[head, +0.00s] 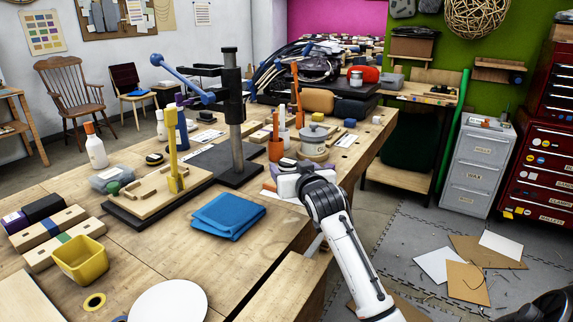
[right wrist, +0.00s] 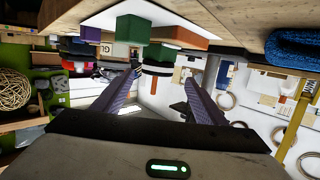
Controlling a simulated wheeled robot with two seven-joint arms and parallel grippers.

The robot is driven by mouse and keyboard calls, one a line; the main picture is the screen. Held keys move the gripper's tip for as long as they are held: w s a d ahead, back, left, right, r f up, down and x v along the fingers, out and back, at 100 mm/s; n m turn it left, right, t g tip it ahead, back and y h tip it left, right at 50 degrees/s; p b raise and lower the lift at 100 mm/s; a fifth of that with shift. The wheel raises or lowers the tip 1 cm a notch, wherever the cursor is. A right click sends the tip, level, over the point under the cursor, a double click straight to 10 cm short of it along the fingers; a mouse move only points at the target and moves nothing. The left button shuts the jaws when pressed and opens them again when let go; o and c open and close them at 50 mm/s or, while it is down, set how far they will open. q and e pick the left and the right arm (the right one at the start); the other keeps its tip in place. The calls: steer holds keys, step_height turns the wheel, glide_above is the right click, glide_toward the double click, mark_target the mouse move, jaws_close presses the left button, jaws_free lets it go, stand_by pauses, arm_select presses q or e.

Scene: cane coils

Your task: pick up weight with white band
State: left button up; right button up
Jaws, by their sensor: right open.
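In the right wrist view a dark block with a white band (right wrist: 157,69) lies ahead, between the lines of my two fingers and beyond their tips. My right gripper (right wrist: 165,88) is open, with its purple fingers apart and nothing held between them. In the head view the right gripper (head: 285,184) is at the table's right edge, beside the blue cloth. My own wrist hides much of what lies there, and I cannot make out the white-banded weight clearly in that view. My left gripper does not show.
Green blocks (right wrist: 133,28) sit close to the banded block. On the wooden table, a folded blue cloth (head: 228,215) lies left of my gripper. A grey lidded pot (head: 313,141), an orange cup (head: 276,149) and a black press (head: 236,110) stand behind. Floor at right is partly clear.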

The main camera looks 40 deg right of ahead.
mark_target(289, 163)
steer(key=shift+x, duration=2.95)
steer(key=shift+s+d+f, duration=0.2)
steer(key=shift+f, duration=0.05)
steer(key=c, duration=1.5)
steer(key=shift+r, duration=0.25)
